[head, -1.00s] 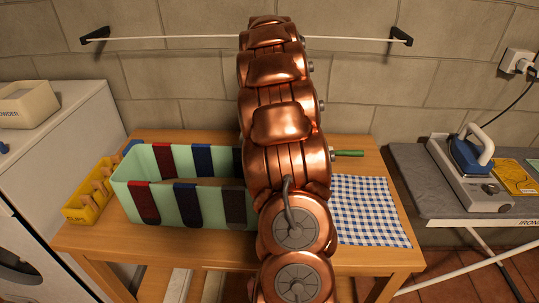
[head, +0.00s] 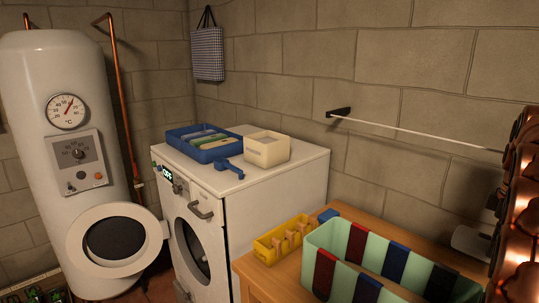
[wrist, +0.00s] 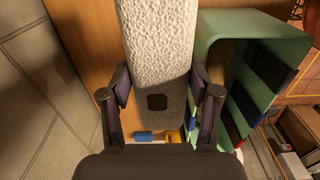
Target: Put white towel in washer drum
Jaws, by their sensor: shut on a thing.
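The white towel (wrist: 158,45), thick and nubbly, fills the middle of the wrist view. My gripper (wrist: 160,95) is shut on it, a finger pressed to each side. A dark square patch shows near its lower end. The white washer (head: 270,195) stands in the middle. The round dark drum opening (head: 192,248) is on its front, seen at a slant. A white ring with dark glass (head: 115,238), seemingly its open door, stands left of it.
The wooden table (head: 255,275) beside the washer bears a yellow crate (head: 268,252) with pegs and a striped mint-green bin (head: 345,240). A blue tray (head: 185,148) and a cream box (head: 266,150) stand on the washer. A boiler (head: 50,120) is behind left. A rail runs along the wall.

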